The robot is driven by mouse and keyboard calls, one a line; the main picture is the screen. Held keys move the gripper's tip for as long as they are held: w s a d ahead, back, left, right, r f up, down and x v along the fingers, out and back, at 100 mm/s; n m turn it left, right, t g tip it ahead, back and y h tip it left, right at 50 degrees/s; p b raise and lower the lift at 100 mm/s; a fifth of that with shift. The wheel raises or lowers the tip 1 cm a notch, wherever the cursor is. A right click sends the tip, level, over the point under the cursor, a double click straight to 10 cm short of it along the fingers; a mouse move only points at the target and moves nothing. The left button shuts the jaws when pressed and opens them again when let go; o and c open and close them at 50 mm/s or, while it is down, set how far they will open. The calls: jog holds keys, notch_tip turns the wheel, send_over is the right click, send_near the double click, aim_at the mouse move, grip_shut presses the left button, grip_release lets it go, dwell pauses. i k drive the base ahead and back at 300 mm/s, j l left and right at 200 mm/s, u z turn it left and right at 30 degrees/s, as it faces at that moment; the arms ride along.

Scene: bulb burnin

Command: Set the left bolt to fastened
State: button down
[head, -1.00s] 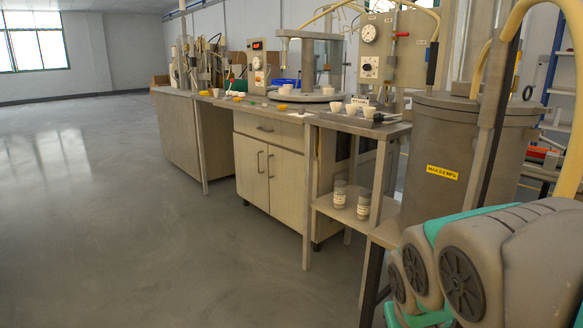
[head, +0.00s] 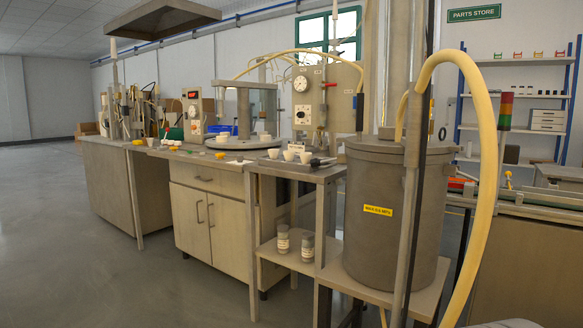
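I cannot make out the left bolt; no bolt is clear enough to pick out in the head view. A large grey cylindrical vessel (head: 385,245) with a flat lid and a yellow pressure label (head: 378,210) stands on a low stand at right of centre. My gripper is not in view.
Two jars (head: 283,240) sit on a lower shelf. A yellow hose (head: 489,150) arches over the vessel's right side. Open floor (head: 90,275) lies at left.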

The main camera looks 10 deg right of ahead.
aim_at(315, 163)
jog(key=i+j+z, duration=0.15)
jog(key=j, duration=0.2)
jog(key=i+j+z, duration=0.35)
jog(key=j, duration=0.4)
jog(key=i+j+z, duration=0.2)
jog(key=j, duration=0.2)
jog(key=i+j+z, duration=0.15)
jog(key=j, duration=0.3)
